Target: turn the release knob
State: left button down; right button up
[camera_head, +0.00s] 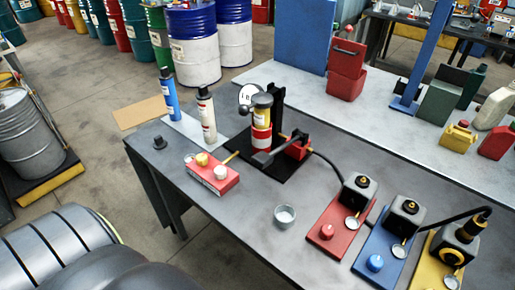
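Several knobs are in view, and I cannot tell which one is the release knob. A red knob (326,232) sits on a red base plate (322,247). A blue knob (375,263) sits on a blue base plate (367,275). A red box (212,182) carries a yellow knob (202,159) and a white knob (221,173). A red and white cylinder device (261,137) with a dark lever and a round gauge stands on a black plate (275,175). Neither of my grippers shows in the head view.
A small metal cup (285,216) stands on the grey table (240,232). Blue (171,98) and white (207,118) tubes stand at its back left. Black pump blocks and hoses occupy the right. Jugs and cans stand on the bench behind.

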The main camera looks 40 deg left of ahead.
aim_at(220, 172)
jog(key=u, duration=1.45)
